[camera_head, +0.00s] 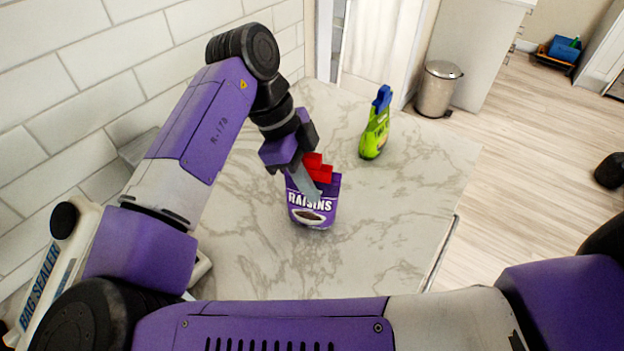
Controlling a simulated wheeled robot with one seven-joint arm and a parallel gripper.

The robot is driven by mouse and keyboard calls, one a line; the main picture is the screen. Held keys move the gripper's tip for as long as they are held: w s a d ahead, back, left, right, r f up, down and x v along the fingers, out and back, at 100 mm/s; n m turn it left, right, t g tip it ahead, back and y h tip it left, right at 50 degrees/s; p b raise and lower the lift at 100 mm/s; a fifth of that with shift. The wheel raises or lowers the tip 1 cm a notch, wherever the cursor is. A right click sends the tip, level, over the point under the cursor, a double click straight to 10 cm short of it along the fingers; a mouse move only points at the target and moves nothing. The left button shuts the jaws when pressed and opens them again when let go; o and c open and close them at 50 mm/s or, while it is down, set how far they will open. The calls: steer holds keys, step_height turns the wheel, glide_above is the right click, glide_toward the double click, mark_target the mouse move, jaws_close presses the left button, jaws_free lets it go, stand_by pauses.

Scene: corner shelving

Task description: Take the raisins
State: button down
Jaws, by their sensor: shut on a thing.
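The raisins (312,213) are a purple pouch with white "RAISINS" lettering. It stands upright near the middle of the marble counter (410,215). My gripper (312,180) comes down from the upper left and is shut on the top of the pouch. Its red and grey fingers cover part of the pouch's upper edge. I cannot tell whether the pouch's bottom touches the counter or hangs just above it.
A white bag sealer (50,270) lies at the left by the tiled wall (60,110). A metal bin (438,88) is on the floor beyond the counter. The counter's right side is clear.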

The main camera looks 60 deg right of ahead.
steer(key=c, duration=1.2)
jaws_free()
steer(key=shift+o, duration=0.2)
steer(key=shift+b+v, duration=0.3)
steer(key=shift+v, duration=3.6)
